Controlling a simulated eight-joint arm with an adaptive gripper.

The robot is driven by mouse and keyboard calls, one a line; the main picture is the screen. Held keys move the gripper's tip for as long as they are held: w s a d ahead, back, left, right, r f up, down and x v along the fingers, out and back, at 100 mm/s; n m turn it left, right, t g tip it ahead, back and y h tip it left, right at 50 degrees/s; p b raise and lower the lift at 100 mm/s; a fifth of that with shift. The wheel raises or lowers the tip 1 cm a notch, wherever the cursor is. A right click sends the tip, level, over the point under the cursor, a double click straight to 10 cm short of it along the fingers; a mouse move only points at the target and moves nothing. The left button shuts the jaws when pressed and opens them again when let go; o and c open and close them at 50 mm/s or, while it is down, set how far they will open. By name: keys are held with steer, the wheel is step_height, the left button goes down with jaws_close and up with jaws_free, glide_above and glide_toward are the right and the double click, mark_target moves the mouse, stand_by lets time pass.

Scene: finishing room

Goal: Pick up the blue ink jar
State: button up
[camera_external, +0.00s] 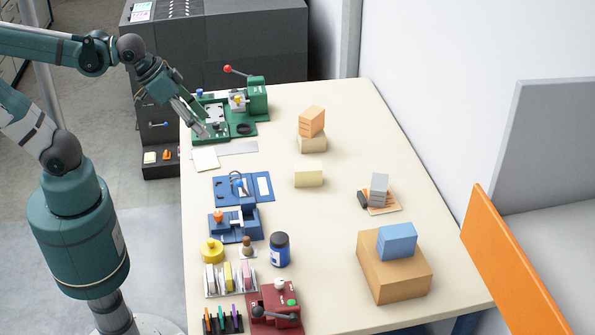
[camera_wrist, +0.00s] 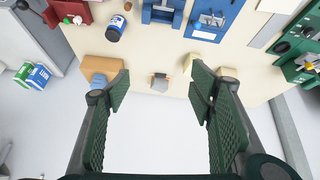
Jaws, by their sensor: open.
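The blue ink jar (camera_external: 280,251) has a dark lid and a pale label. It stands upright on the table, right of the small brown-topped stamp and behind the red device. In the wrist view the jar (camera_wrist: 115,28) shows at the upper left, well away from the fingers. My gripper (camera_external: 203,127) is above the far left edge of the table, near the green machine and far from the jar. In the wrist view my gripper (camera_wrist: 157,85) is open, with nothing between its green ribbed fingers.
The table (camera_external: 335,240) holds a green machine (camera_external: 258,98), blue devices (camera_external: 236,222), a red device (camera_external: 275,306), a yellow round container (camera_external: 212,251) and a rack of small bottles (camera_external: 230,278). A brown box with a blue block (camera_external: 397,240) stands right. The table's middle is mostly clear.

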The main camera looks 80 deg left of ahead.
steer(key=w+d+f+n+g+b, duration=0.1)
steer(key=w+d+f+n, duration=0.1)
steer(key=w, duration=0.2)
steer(key=w+d+f+n+g, duration=0.1)
steer(key=w+d+f+n, duration=0.1)
steer(key=w+d, duration=0.15)
steer(key=n+g+b, duration=0.2)
steer(key=n+g, duration=0.1)
steer(key=n, duration=0.3)
glide_toward(279, 238)
steer(key=s+a+r, duration=0.1)
steer(key=a+r, duration=0.3)
steer(key=a, duration=0.1)
steer(key=d+f+n, duration=0.1)
steer(key=f, duration=0.2)
steer(key=w+d+f+n+g, duration=0.1)
steer(key=d+f, duration=0.1)
steer(key=f, duration=0.1)
steer(key=w+d+f+n+b, duration=0.1)
steer(key=d+f, duration=0.1)
steer(key=f, duration=0.1)
steer(key=shift+w+f+n, duration=0.15)
steer(key=shift+f+n, duration=0.15)
steer(key=shift+f, duration=0.05)
steer(key=shift+d+f+g, duration=0.1)
steer(key=shift+f+g, duration=0.15)
steer(key=shift+g, duration=0.05)
steer(key=shift+f, duration=0.15)
steer(key=shift+f, duration=1.15)
steer(key=shift+f, duration=0.1)
